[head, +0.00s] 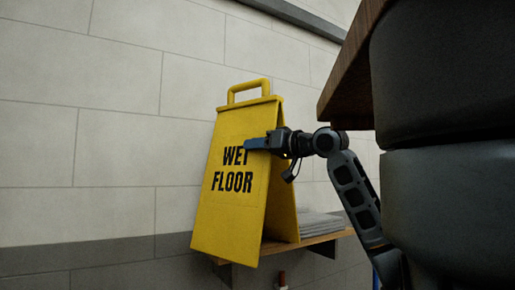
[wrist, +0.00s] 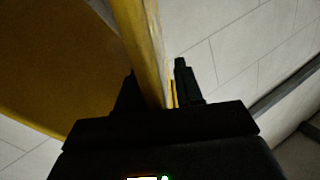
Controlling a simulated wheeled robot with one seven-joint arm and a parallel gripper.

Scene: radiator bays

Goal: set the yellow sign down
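The yellow sign (head: 232,200) is an A-frame with "WET FLOOR" in black and a handle on top. It leans slightly in the head view, and its front panel reaches below the level of the wall shelf (head: 325,238). My gripper (head: 262,143) is at its right edge, with a blue finger across the front near the lettering. In the wrist view, the sign's panel (wrist: 142,40) passes between the two dark fingers (wrist: 158,85), which appear shut on it. Contact at the far finger is hard to see. Whether the sign touches the shelf cannot be told.
A grey stack (head: 318,222) lies on the shelf, right beside the sign. A wooden slab edge (head: 345,75) juts in at upper right, above my arm. The tiled wall (head: 90,140) left of the sign is clear. A small brownish object (head: 283,279) shows below the shelf.

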